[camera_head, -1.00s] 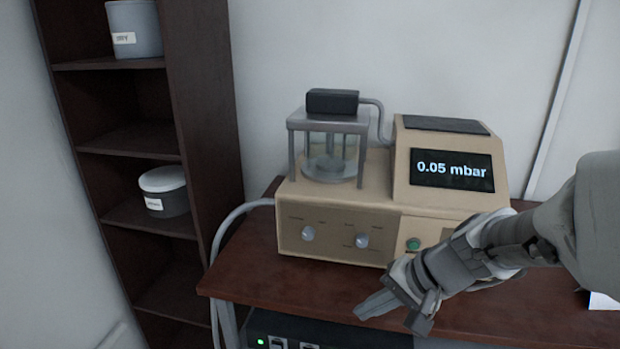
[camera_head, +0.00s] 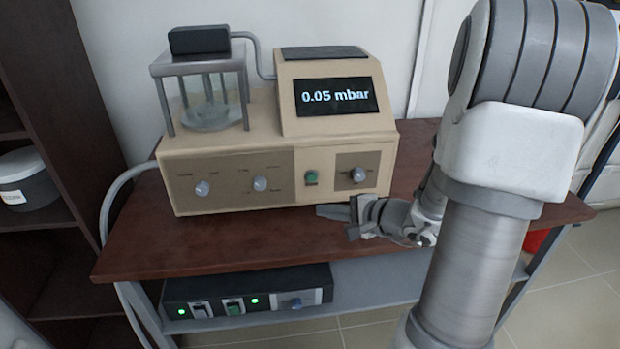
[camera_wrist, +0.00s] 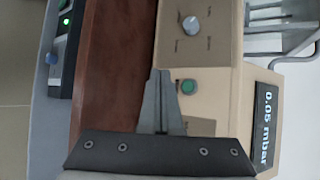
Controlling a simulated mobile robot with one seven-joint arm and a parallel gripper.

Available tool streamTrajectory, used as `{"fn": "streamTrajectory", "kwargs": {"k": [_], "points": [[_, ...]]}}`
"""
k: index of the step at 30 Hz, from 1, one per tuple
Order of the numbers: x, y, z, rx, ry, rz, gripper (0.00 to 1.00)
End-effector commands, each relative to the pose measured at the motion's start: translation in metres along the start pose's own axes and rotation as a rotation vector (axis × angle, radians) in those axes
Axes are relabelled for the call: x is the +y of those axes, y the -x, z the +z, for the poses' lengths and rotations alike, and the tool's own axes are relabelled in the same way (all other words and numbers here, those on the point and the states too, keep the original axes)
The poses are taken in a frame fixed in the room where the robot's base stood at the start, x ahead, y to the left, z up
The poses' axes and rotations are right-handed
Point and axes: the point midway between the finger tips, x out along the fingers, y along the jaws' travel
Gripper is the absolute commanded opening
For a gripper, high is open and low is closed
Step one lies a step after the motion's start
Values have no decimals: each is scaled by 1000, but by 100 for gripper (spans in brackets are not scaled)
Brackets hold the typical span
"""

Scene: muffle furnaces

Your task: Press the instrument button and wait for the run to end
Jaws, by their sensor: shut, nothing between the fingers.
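The instrument (camera_head: 235,145) is a beige benchtop unit on a dark red-brown table. Its display (camera_head: 336,96) reads 0.05 mbar. A green button (camera_head: 311,177) sits on the lower front panel, between two grey knobs on the left and one on the right. In the wrist view the green button (camera_wrist: 187,87) shows just beside the fingertips. My gripper (camera_head: 325,212) is shut and empty, in front of the panel, slightly below and right of the button in the head view. Whether the fingertips touch the instrument cannot be told.
A glass chamber (camera_head: 208,100) with a black top stands on the instrument's left. A black unit (camera_head: 250,288) with lit green lights sits on the shelf below the table (camera_head: 215,240). A dark shelf stands at left. The table front is clear.

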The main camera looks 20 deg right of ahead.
Motion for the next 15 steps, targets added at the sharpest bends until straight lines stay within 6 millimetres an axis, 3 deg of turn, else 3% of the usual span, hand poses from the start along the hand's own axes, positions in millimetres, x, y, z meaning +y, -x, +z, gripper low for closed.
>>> {"fn": "streamTrajectory", "kwargs": {"k": [8, 15], "points": [[-1, -1, 0, -2, 1, 2, 0], [-14, -17, -10, -5, 2, 4, 0]]}}
